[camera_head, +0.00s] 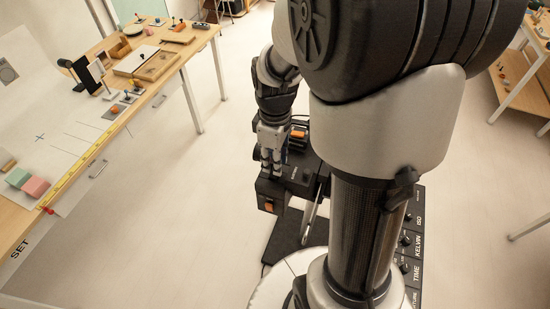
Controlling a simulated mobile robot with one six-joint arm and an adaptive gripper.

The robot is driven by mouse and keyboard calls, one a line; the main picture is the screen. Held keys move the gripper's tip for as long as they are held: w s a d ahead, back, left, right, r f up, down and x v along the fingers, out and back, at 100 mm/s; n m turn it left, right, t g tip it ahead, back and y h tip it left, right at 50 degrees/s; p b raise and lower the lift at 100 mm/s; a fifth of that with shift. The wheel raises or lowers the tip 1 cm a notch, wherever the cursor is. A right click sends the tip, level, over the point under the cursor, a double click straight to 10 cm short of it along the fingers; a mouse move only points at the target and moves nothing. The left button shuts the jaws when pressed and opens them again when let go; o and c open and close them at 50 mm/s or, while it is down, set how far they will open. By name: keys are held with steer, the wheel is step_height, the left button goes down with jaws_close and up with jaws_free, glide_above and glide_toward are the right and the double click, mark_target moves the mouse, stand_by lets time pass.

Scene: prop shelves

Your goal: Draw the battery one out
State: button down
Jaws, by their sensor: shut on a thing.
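My gripper (271,168) points down left of my arm's column, over the dark gear on my base. Its fingers are shut on a black battery block (280,190) with an orange patch on its near face. The block is at the left edge of the dark gear, and I cannot tell whether it is clear of its seat. Another dark piece with an orange top (298,134) sits just behind and right of the fingers. My arm hides much of the area to the right.
A long wooden table (200,40) with trays, small props and a white sheet runs along the left. Pink and green blocks (35,186) lie at its near end. Another table (538,75) is at the upper right. Open pale floor (160,240) lies between the left table and me.

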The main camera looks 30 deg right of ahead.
steer(key=shift+r+p, duration=1.05)
steer(key=shift+r, duration=0.3)
steer(key=shift+r+p, duration=1.55)
steer(key=shift+r, duration=0.4)
